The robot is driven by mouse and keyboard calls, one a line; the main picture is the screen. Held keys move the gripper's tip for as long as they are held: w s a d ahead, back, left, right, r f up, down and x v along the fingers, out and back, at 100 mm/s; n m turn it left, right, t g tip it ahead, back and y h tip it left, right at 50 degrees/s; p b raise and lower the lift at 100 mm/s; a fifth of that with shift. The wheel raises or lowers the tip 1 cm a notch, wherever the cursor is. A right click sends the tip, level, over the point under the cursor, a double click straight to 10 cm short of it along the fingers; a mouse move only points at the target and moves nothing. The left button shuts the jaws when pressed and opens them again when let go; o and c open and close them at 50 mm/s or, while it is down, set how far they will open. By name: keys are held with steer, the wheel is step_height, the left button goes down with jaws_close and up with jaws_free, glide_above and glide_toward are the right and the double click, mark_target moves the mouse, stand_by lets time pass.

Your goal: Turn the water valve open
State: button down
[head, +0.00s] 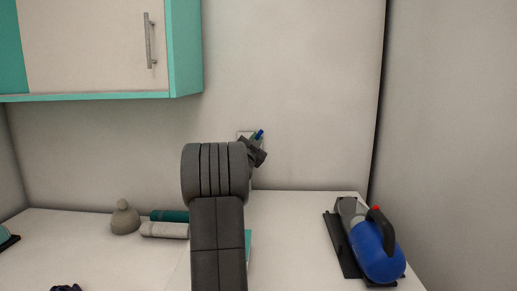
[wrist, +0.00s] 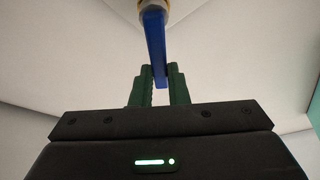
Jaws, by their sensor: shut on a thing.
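The water valve shows in the wrist view as a blue lever handle (wrist: 155,45) hanging from a pale, brass-edged fitting (wrist: 152,4) at the top edge. My gripper (wrist: 161,82) has its two green fingers on either side of the lever's lower end, shut on it. In the head view the blue lever (head: 260,133) shows as a small tilted piece by a pale plate (head: 243,134) on the back wall. My gripper (head: 261,149) is next to it there, and my arm hides most of the valve.
The white counter (head: 295,235) holds a blue and black appliance (head: 376,245) on a dark base at right. A grey-brown knobbed object (head: 125,218), a white roll (head: 165,230) and a teal roll (head: 170,215) lie left of my arm. A wall cabinet (head: 95,45) hangs at upper left.

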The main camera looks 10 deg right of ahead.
steer(key=shift+w+a+r+n+t+y+b, duration=0.1)
steer(key=shift+a+n+t+y+b, duration=0.55)
steer(key=shift+n, duration=1.05)
steer(key=shift+w+a+r+n+t+y+b, duration=0.15)
steer(key=shift+a+n+y+b, duration=0.15)
steer(key=shift+n+y+b, duration=1)
steer(key=shift+w+a+r+n+t+y+b, duration=0.1)
steer(key=shift+a+n+t+y+b, duration=0.35)
steer(key=shift+n, duration=1.65)
steer(key=shift+a, duration=0.1)
steer(key=c, duration=1.4)
jaws_free()
steer(key=shift+r, duration=0.1)
steer(key=shift+s, duration=0.15)
steer(key=b+v, duration=0.3)
steer(key=v, duration=1)
steer(key=shift+s+b, duration=0.3)
steer(key=shift+b, duration=0.1)
